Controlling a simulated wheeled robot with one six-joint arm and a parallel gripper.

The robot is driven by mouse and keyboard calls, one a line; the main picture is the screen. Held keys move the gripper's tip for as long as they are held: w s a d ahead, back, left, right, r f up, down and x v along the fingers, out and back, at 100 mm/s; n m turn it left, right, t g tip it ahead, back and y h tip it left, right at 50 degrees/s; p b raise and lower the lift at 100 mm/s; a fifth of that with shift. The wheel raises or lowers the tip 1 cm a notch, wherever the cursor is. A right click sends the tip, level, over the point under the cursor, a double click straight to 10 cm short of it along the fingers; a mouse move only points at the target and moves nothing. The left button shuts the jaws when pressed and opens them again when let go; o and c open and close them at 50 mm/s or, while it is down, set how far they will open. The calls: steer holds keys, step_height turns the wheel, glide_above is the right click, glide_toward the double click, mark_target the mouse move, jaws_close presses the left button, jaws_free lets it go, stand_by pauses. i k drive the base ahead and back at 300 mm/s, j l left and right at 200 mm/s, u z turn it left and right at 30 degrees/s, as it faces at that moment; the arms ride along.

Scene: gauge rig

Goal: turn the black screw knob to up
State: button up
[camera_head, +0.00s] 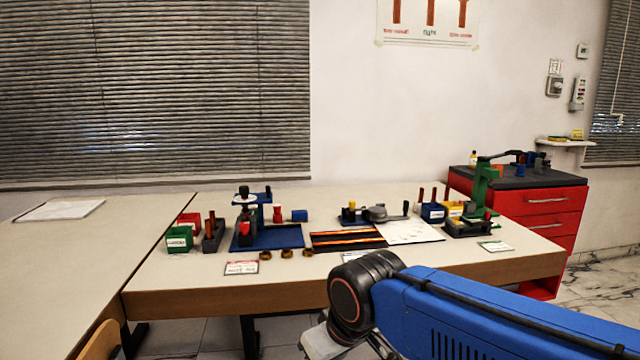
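A small dark round piece, which looks like the black screw knob (243,191), sits on top of a dark upright rig (245,215) on the table. The rig stands at the back of a blue tray (280,241), left of the middle of the picture. The knob is too small to read which way it is turned. My blue arm with its black joint reaches in from the lower right. A light grey part at its end, perhaps my gripper (320,343), is low in front of the table, well away from the knob. Its fingertips cannot be made out.
Green and red bins (180,240) stand left of the rig. Small brass rings (287,253) and a label card (241,267) lie in front. A striped mat (347,240), another gauge (376,213) and a green stand (480,190) are to the right. The left tabletop is mostly clear.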

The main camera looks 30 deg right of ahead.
mark_target(244, 190)
steer(key=i+z, duration=0.1)
steer(key=z, duration=0.35)
steer(key=i+j+z, duration=0.1)
steer(key=z, duration=0.3)
steer(key=j+z, duration=0.1)
steer(key=z, duration=0.35)
steer(key=i+j+z, duration=0.1)
steer(key=z, duration=0.35)
steer(key=i+j, duration=0.1)
steer(key=j, duration=0.35)
steer(key=i+j+z, duration=0.1)
steer(key=j, duration=0.35)
